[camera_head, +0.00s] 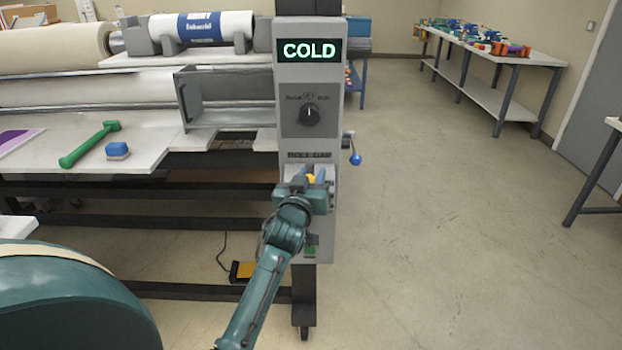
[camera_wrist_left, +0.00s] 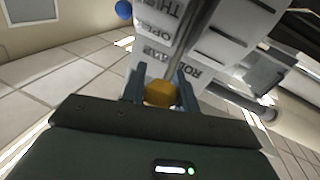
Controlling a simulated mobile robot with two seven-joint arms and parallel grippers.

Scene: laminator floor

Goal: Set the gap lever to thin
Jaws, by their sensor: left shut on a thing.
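The gap lever's yellow knob (camera_wrist_left: 160,93) sits between the two fingers of my left gripper (camera_wrist_left: 161,88) in the left wrist view. Its grey stem runs from the knob up along a slot in the white panel. In the head view my left gripper (camera_head: 311,176) is shut on the yellow knob (camera_head: 311,179), at the panel under the roll gap label. The gripper hides most of the lever there. My right gripper is not in view.
The control column (camera_head: 305,75) carries a display reading COLD (camera_head: 309,50) and a black dial (camera_head: 310,114). A blue-knobbed crank (camera_head: 354,158) sticks out at its right. A green hammer-like tool (camera_head: 90,145) and a blue block (camera_head: 118,151) lie on the laminator table.

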